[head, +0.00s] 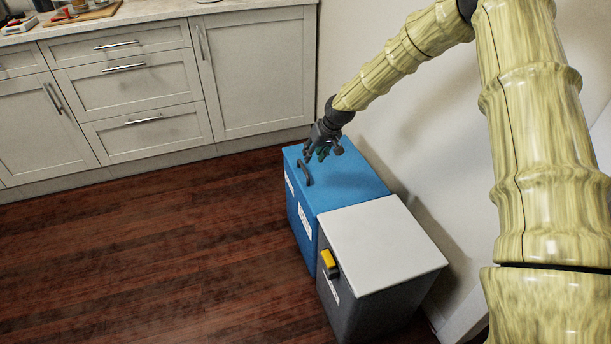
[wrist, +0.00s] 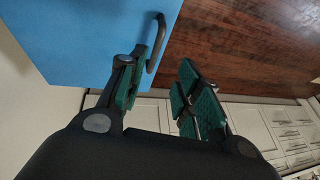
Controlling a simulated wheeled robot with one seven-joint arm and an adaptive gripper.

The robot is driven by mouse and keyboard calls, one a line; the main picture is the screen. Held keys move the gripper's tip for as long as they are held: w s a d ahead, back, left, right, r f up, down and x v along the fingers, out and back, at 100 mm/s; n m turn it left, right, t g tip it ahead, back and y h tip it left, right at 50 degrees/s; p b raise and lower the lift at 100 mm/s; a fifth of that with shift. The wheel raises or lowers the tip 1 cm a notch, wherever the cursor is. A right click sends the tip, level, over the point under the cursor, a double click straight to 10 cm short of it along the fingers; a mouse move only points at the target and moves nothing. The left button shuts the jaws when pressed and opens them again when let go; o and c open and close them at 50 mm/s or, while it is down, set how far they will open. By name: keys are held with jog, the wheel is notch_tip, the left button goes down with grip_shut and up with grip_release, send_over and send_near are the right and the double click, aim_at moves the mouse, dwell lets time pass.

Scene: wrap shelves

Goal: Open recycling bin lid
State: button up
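The recycling bin is blue, with a flat blue lid (head: 345,178) lying closed on top. A dark curved handle (head: 305,173) stands on the lid near its left edge. In the wrist view the lid (wrist: 95,35) fills the upper left, and the handle (wrist: 156,42) runs close to one finger. My gripper (head: 321,153) is above the back part of the lid, near the handle. Its green-padded fingers (wrist: 160,95) are spread apart, with nothing between them. I cannot tell whether a finger touches the handle.
A grey bin with a white lid (head: 380,243) and a yellow tab (head: 329,262) stands directly in front of the blue bin. White cabinets (head: 150,90) line the back, and a wall (head: 400,130) is close on the right. The wooden floor (head: 150,250) to the left is clear.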

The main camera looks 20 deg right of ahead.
jog(key=x, duration=0.3)
jog(key=b+x, duration=0.1)
jog(key=x, duration=0.3)
jog(key=w+b+x, duration=0.1)
jog(key=x, duration=0.2)
jog(key=shift+w+d, duration=0.15)
jog(key=shift+d, duration=0.1)
grip_shut()
